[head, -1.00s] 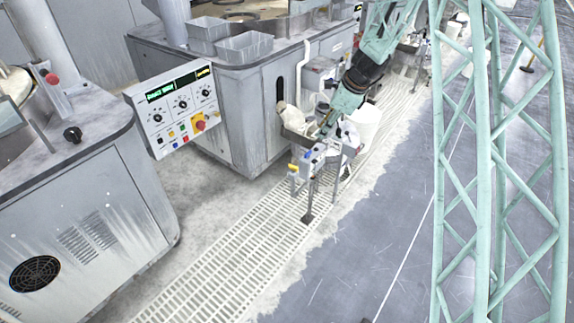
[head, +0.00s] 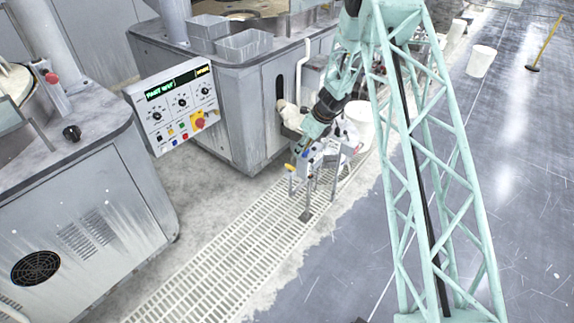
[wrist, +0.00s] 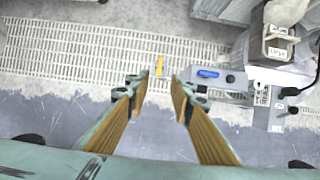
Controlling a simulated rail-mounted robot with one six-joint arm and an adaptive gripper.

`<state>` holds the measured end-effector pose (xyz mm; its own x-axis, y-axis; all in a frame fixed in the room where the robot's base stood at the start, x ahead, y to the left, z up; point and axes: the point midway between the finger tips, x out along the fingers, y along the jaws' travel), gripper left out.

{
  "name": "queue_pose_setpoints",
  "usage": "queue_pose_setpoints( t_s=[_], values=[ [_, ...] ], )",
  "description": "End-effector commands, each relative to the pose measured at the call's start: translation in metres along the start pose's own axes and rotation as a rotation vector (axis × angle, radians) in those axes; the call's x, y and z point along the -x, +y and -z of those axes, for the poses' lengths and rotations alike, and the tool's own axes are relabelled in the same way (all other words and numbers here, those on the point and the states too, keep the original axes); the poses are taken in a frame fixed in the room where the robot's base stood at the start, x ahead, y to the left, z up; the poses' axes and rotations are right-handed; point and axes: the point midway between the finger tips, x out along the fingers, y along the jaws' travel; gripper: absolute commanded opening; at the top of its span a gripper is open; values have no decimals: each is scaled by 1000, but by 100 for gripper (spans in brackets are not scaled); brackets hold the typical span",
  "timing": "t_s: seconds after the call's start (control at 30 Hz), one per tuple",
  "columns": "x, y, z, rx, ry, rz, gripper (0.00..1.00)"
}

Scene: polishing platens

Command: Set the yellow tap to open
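The yellow tap (head: 290,167) sticks out at the left end of a small metal stand beside the machine. In the wrist view the yellow tap (wrist: 159,66) is a short bar pointing roughly up and down the picture, just beyond the gap between my fingertips. A blue tap (wrist: 208,73) lies crosswise to its right on the same stand. My gripper (wrist: 157,88) is open and empty, with its fingers apart and the yellow tap lined up with the gap. I cannot tell its height above the tap. In the head view my gripper (head: 304,143) is near the stand.
A grey machine (head: 222,105) with a control panel (head: 178,105) stands behind and left of the stand. A white bucket (head: 359,122) is to the right. Floor grating (head: 225,262) runs under the stand. The grey floor (head: 350,235) in front is clear.

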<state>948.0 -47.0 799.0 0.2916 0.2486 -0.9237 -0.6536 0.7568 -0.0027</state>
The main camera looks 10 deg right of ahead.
Motion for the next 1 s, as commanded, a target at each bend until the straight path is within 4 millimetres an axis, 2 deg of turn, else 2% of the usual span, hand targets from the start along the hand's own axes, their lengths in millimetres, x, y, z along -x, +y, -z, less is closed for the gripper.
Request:
queue_pose_setpoints(
  t_s=[0.63, 1.0],
  values=[
    [-8, 0, 2, -7, 1, -1, 22],
    [-38, 0, 2, -7, 1, -2, 22]
  ],
)
